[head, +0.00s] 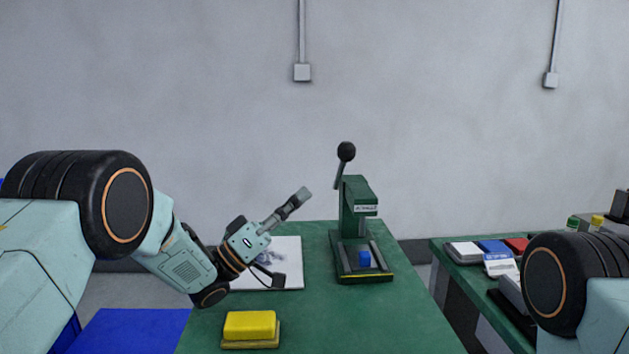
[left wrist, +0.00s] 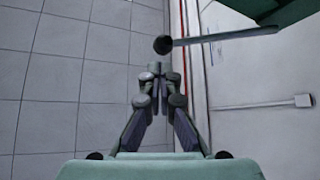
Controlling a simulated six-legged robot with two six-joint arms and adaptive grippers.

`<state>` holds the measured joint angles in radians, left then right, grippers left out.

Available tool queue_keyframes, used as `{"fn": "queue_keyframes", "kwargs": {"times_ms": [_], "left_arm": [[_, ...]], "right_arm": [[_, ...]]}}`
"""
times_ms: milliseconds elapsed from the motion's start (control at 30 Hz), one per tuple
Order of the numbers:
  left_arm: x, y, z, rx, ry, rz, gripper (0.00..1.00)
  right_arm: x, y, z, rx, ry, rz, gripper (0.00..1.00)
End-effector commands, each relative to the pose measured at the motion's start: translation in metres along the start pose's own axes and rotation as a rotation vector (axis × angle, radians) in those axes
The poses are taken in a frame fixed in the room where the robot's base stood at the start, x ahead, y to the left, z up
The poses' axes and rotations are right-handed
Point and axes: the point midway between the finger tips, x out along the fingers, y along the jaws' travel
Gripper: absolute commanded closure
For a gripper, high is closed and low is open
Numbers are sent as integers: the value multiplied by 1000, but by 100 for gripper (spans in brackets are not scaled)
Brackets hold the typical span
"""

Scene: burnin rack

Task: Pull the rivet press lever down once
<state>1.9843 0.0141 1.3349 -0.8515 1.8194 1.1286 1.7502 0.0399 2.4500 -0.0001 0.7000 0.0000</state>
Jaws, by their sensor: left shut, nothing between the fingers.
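The green rivet press (head: 358,210) stands on the green table. Its lever (head: 341,168) rises up from the top and ends in a black ball knob (head: 346,151). A small blue block (head: 365,258) sits on the press base. My left gripper (head: 304,194) is shut and empty, left of the lever and a little lower than the knob, apart from it in the head view. In the left wrist view the lever (left wrist: 215,37) and its knob (left wrist: 163,45) show just beyond the shut fingertips (left wrist: 156,66). Whether they touch is hard to tell there. My right gripper is out of view.
A white sheet with a dark drawing (head: 290,262) lies left of the press. A yellow block (head: 250,325) is at the table's front. A second green table (head: 460,270) at right holds several small boxes. The table right of the yellow block is clear.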

Motion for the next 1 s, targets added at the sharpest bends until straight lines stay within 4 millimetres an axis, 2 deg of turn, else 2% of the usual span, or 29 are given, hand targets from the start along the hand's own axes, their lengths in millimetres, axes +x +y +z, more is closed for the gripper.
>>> {"fn": "queue_keyframes", "kwargs": {"times_ms": [100,233,600,1000], "left_arm": [[-18,-2,0,-1,2,-2,100],[-30,-2,0,0,1,-1,100],[-34,-3,-1,0,1,1,100],[-36,-2,-2,0,1,1,100]], "right_arm": [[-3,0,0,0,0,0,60],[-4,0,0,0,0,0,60],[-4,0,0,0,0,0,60],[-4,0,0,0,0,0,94]]}}
